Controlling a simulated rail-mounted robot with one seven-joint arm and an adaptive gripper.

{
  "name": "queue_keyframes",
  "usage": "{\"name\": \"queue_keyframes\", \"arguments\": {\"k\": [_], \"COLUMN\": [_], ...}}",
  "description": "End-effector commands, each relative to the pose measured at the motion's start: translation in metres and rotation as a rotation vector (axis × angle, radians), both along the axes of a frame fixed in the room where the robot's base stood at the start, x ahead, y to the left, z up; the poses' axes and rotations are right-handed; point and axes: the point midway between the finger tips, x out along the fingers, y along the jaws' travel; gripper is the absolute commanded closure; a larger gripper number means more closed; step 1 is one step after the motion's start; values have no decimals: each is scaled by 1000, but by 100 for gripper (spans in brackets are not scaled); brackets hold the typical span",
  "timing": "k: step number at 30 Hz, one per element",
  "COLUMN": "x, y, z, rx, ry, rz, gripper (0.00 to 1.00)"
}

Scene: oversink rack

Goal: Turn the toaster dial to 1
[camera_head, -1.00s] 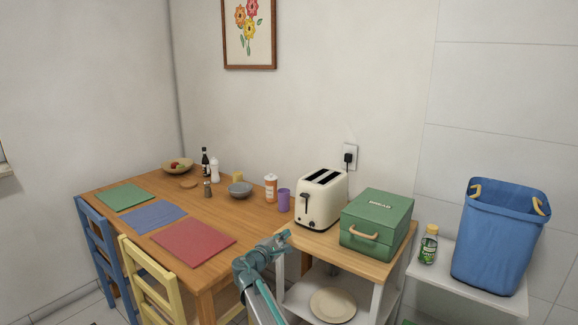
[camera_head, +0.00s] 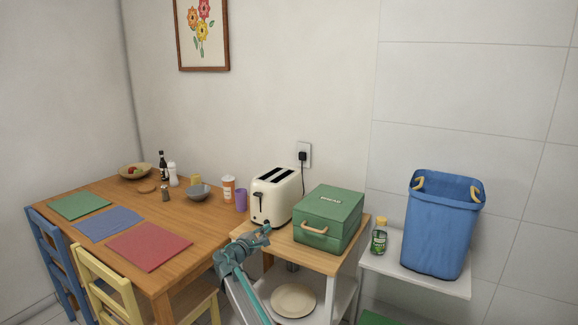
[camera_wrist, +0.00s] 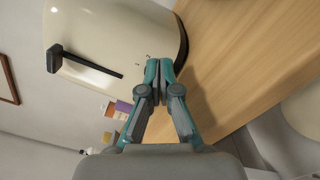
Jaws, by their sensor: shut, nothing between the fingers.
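The cream toaster (camera_head: 283,203) stands upright on the wooden-topped side stand, with two slots on top and a black lever on its front. In the wrist view the toaster (camera_wrist: 105,30) appears turned sideways, with its black lever knob (camera_wrist: 54,58) and slot at left. Small dark marks show on its front beside my fingertips. The dial itself cannot be made out; my fingers may cover it. My gripper (camera_head: 266,230) is at the low front of the toaster. In the wrist view my gripper (camera_wrist: 160,70) is shut and empty; contact cannot be told.
A green bread box (camera_head: 327,222) stands close right of the toaster. A purple cup (camera_head: 241,201) and an orange-and-white container (camera_head: 228,188) stand on the dining table to its left. A plate (camera_head: 293,299) lies on the shelf below. Bare wood (camera_wrist: 245,60) lies before the toaster.

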Motion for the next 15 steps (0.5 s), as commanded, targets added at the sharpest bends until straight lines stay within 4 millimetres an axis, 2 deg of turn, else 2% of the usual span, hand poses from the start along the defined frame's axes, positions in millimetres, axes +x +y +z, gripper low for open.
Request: {"name": "queue_keyframes", "arguments": {"k": [6,15], "x": [19,23], "y": [-11,-13], "z": [-1,-1], "rx": [0,0], "ry": [0,0], "rz": [0,1], "gripper": [100,100]}}
